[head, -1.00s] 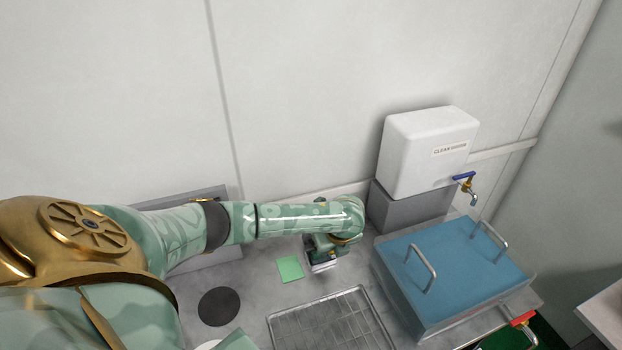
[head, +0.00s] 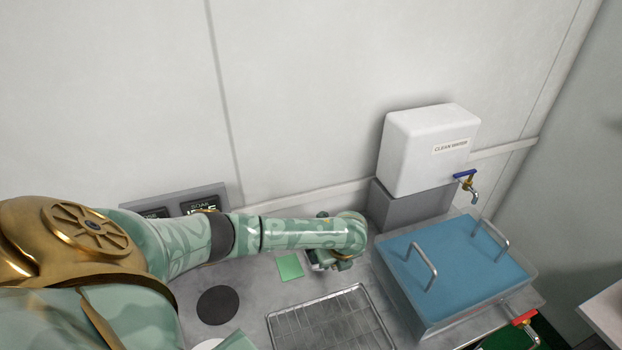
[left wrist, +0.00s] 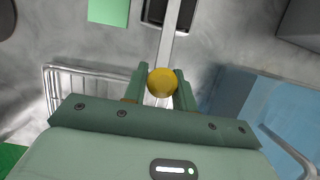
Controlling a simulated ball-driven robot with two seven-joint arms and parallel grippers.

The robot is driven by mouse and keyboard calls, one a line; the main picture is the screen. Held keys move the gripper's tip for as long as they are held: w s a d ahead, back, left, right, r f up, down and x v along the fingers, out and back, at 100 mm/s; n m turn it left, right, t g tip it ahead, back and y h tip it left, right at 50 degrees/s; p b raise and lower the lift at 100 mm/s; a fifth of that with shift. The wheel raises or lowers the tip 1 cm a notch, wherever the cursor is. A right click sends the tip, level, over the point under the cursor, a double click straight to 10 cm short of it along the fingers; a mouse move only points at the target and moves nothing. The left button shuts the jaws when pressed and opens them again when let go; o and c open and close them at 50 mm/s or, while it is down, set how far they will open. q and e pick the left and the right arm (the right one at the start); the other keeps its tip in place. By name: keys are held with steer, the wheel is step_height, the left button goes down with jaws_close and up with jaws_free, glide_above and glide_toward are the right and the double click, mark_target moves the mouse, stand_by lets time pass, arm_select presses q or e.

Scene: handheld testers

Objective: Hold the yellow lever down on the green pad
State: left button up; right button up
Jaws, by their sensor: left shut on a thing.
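The yellow ball knob of the lever (left wrist: 162,82) sits between the two fingers of my left gripper (left wrist: 163,88) in the left wrist view. The gripper is shut on it. A pale metal bar (left wrist: 172,42) runs from the knob to a dark-framed housing (left wrist: 169,12) at the top. The green pad (head: 290,267) lies flat on the counter, left of my left gripper (head: 328,260) in the head view. It also shows at the top left of the wrist view (left wrist: 109,11). In the head view my wrist hides the knob. My right gripper is not in view.
A wire rack (head: 330,325) lies in front of the gripper. A blue-topped tank with handles (head: 455,265) and a white water container with a tap (head: 428,150) stand right. A black disc (head: 218,305) lies left. A display panel (head: 200,203) stands by the wall.

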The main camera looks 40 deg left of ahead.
arm_select(q)
steer(key=shift+s+d+f, duration=0.1)
steer(key=shift+d+f, duration=0.15)
steer(key=shift+f, duration=0.3)
steer(key=shift+c, duration=0.2)
steer(key=shift+f, duration=0.1)
steer(key=shift+s+d+f+b, duration=0.15)
steer(key=shift+f+b, duration=0.25)
steer(key=shift+f, duration=0.25)
steer(key=shift+s+d+f+b, duration=0.1)
steer(key=shift+f+b, duration=0.25)
steer(key=shift+f, duration=0.6)
steer(key=shift+a, duration=0.1)
stand_by(1.4)
steer(key=shift+w+r, duration=0.1)
steer(key=shift+r, duration=0.1)
steer(key=shift+w+a+r+p, duration=0.1)
steer(key=shift+a+r+p, duration=0.1)
steer(key=shift+r+p, duration=0.6)
steer(key=shift+w+a+r+p, duration=0.1)
steer(key=shift+a+r+p, duration=0.05)
steer(key=shift+r+p, duration=0.6)
